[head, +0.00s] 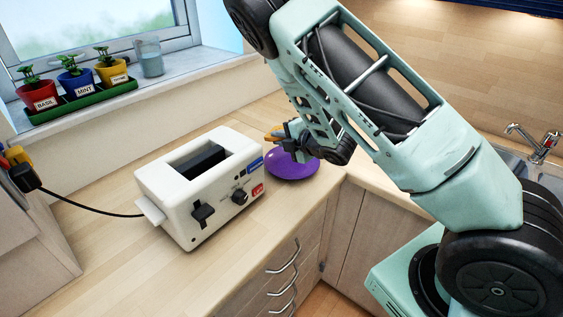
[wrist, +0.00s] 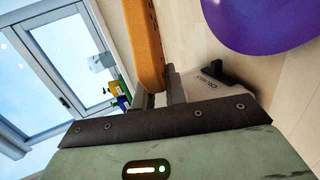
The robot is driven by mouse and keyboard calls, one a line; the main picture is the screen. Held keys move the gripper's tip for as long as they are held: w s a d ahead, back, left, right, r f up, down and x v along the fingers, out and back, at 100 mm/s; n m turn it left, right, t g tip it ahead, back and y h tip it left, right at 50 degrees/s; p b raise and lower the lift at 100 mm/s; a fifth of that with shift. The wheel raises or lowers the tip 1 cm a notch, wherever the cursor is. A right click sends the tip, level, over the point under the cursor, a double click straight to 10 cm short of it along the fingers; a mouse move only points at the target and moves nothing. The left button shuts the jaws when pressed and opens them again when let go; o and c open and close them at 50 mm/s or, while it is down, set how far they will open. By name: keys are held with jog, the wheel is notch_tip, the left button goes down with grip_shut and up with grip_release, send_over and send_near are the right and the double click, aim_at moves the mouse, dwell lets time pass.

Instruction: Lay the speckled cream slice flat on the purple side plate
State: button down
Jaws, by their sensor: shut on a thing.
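The slice (wrist: 143,42) is seen nearly edge-on in the wrist view, as an orange-brown strip with small dark specks along one edge. Its cream face is turned out of sight. My gripper (wrist: 163,88) is shut on its near end, and the slice stands out beyond the fingers. In the head view the slice (head: 271,137) is a small orange bit at my gripper (head: 283,137). The purple side plate (head: 290,168) lies on the counter just below my gripper, partly hidden by my arm. The plate (wrist: 265,22) also shows at upper right in the wrist view, apart from the slice and bare where visible.
A white toaster (head: 180,205) stands left of the plate, close to it, with its cord running left. Potted herbs (head: 75,80) in a green tray and a glass (head: 150,58) stand on the windowsill. A sink tap (head: 530,138) is at right. Counter behind the toaster is clear.

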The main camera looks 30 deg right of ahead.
aim_at(280, 175)
notch_tip(280, 175, down, 10)
jog(key=b, duration=0.7)
jog(key=shift+r, duration=0.15)
jog(key=shift+r, duration=0.1)
jog(key=c, duration=1.6)
grip_release()
jog(key=shift+p+v, duration=0.55)
jog(key=shift+v, duration=3.45)
